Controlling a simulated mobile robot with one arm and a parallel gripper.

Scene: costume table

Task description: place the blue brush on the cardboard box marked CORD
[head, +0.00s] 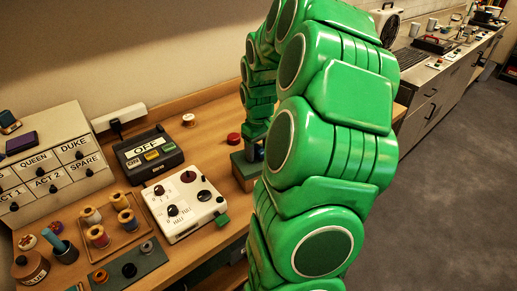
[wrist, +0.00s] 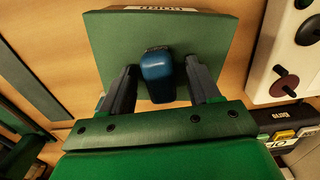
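A dark green box (wrist: 105,45) fills the upper middle of the wrist view. The label at its far edge is upside down and cut off, seeming to read CORD. In the head view the box (head: 245,172) stands on the table, partly behind my arm. A blue, rounded object, apparently the blue brush (wrist: 157,68), is over the box top in the wrist view; I cannot tell whether it touches. My gripper (wrist: 160,72) has one finger on either side of it, with visible gaps, so it is open. In the head view my gripper (head: 251,150) is small and just above the box.
A white control panel (head: 186,206) and a black OFF unit (head: 147,154) stand left of the box. A red-topped round item (head: 234,138) lies close behind it. Farther left are a thread tray (head: 118,238), a dark cup (head: 64,253) and a labelled drawer unit (head: 47,160). My arm hides the table's right part.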

